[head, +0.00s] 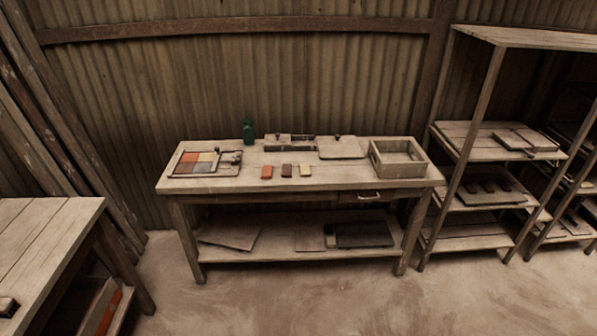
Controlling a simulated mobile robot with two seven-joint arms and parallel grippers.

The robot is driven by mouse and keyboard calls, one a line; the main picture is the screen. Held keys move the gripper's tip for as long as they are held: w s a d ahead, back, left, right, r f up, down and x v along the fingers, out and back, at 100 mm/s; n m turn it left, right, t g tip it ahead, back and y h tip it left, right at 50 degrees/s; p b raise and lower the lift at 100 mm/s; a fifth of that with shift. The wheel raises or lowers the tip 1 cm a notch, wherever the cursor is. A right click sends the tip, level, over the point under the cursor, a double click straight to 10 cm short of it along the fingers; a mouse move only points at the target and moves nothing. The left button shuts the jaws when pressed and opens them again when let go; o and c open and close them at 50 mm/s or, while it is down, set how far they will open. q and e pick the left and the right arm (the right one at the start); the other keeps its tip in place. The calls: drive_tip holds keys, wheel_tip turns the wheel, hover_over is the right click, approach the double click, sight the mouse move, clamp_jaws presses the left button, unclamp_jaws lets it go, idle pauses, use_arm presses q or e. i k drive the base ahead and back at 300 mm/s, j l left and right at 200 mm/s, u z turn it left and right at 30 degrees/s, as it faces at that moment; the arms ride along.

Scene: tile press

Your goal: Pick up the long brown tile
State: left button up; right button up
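A small dark brown tile (287,170) lies on the wooden workbench (340,182), near its front edge and left of the middle. It lies between an orange-red tile (267,172) on its left and a yellow tile (305,170) on its right, with gaps between them. All three look small from here, and their exact lengths are hard to tell. Neither of my grippers shows in the head view.
A tray with coloured tiles (174,174) lies at the bench's left. A green bottle (248,131), a flat board (340,149) and an open wooden box (397,172) stand behind and right. Another table (40,235) is at left, shelves (480,155) at right. Open floor (300,300) lies in front.

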sight(286, 168)
drive_tip(key=i+l+u, duration=0.4)
drive_tip(key=i, duration=0.45)
drive_tip(key=i+l+u, duration=0.35)
drive_tip(key=i+l, duration=0.45)
drive_tip(key=i+l+u, duration=0.4)
drive_tip(key=i+l, duration=0.25)
drive_tip(key=l, duration=0.3)
